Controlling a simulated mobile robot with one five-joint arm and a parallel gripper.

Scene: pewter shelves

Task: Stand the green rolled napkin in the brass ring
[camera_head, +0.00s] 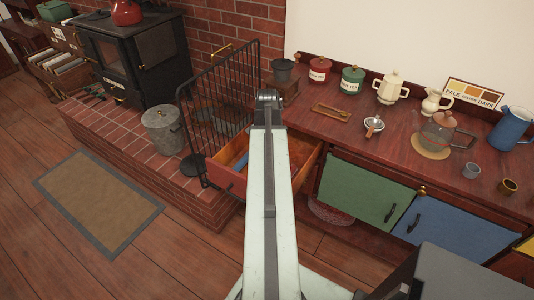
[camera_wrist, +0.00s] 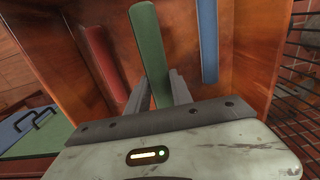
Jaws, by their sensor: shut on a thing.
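The green rolled napkin (camera_wrist: 148,40) is between the two fingers of my gripper (camera_wrist: 160,88) in the wrist view. My gripper is shut on it, inside or just over the open wooden drawer (camera_head: 228,178). The napkin's lower end is hidden behind the gripper body. In the head view my own arm hides the gripper and the green napkin. The brass ring (camera_head: 508,186) appears as a small brass-coloured piece near the counter's front edge at far right. I cannot see into it clearly.
A red roll (camera_wrist: 103,60) and a blue roll (camera_wrist: 208,40) lie in the drawer either side. A grey cup-like piece (camera_head: 472,171) stands left of the brass ring. A black wire screen (camera_head: 222,100) stands beside the drawer.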

